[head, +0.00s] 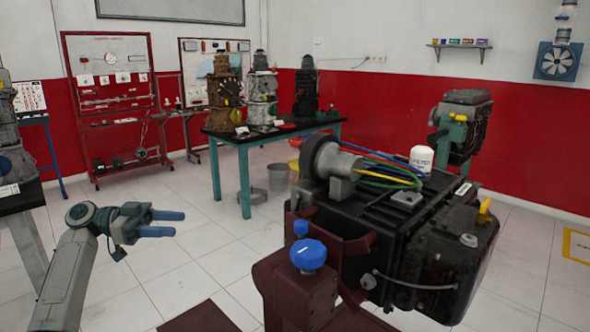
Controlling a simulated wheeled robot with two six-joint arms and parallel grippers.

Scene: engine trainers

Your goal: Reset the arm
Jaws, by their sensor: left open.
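My left gripper (170,223) is at the lower left of the head view, at the end of my grey arm. Its two blue fingers point right and are apart, with nothing between them. It hangs over the tiled floor, to the left of the engine trainer and apart from it. My right gripper does not show.
A black engine trainer (410,235) with coloured wires, a white filter (421,158) and blue knobs (308,254) fills the lower right. A green-legged table (270,136) with several engines stands behind. Buckets (278,177) are beside it. The floor (190,255) around my gripper is clear.

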